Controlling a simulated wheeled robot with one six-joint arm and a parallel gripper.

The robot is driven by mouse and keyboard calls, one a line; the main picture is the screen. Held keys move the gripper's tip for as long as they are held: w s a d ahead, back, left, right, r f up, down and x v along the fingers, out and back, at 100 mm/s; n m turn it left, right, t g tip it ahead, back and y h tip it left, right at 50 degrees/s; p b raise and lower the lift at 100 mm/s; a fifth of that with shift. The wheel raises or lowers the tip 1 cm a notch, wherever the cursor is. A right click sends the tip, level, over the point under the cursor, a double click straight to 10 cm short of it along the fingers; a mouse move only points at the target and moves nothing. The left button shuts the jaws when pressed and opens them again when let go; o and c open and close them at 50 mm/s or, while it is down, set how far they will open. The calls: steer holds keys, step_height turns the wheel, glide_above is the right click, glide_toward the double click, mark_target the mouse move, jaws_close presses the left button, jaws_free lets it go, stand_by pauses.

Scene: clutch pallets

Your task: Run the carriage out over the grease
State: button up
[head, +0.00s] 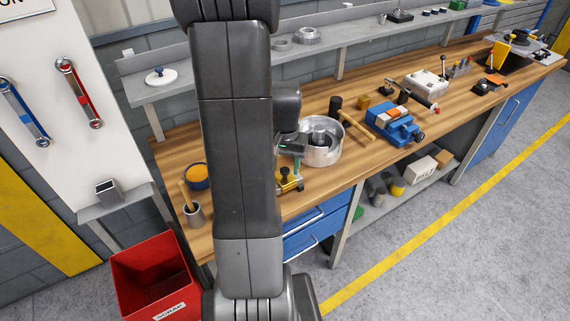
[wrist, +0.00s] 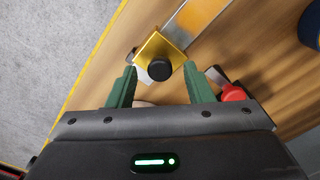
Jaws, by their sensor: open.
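The carriage, a yellow block with a black knob (wrist: 158,60), sits on a pale metal rail (wrist: 196,28) in the wrist view. My gripper (wrist: 158,76) is open, its two green fingers on either side of the knob, apart from it as far as I can see. In the head view, my gripper (head: 297,161) is low over the bench, above yellow parts (head: 290,184) partly hidden behind my arm. The grease is orange-yellow in a dark blue tub (head: 195,184) on the bench, left of my arm. My arm hides the bench between tub and gripper.
A round metal housing (head: 322,152) stands close right of my gripper, with a mallet (head: 356,128) and blue vise (head: 393,122) beyond. A brush pot (head: 194,214) stands at the bench's near left. A red knob (wrist: 232,93) is right of my fingers. A red scrap bin (head: 150,272) is below.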

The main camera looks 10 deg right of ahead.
steer(key=shift+f, duration=0.35)
steer(key=shift+c, duration=0.5)
jaws_close()
steer(key=s+a, duration=0.1)
steer(key=a, duration=0.3)
steer(key=s+a+b, duration=0.1)
steer(key=a, duration=0.3)
steer(key=s+a+b, duration=0.1)
steer(key=s+a, duration=0.1)
steer(key=a, duration=0.1)
steer(key=shift+s+a, duration=0.1)
steer(key=shift+a, duration=0.3)
steer(key=shift+o, duration=0.5)
jaws_free()
steer(key=shift+r, duration=0.1)
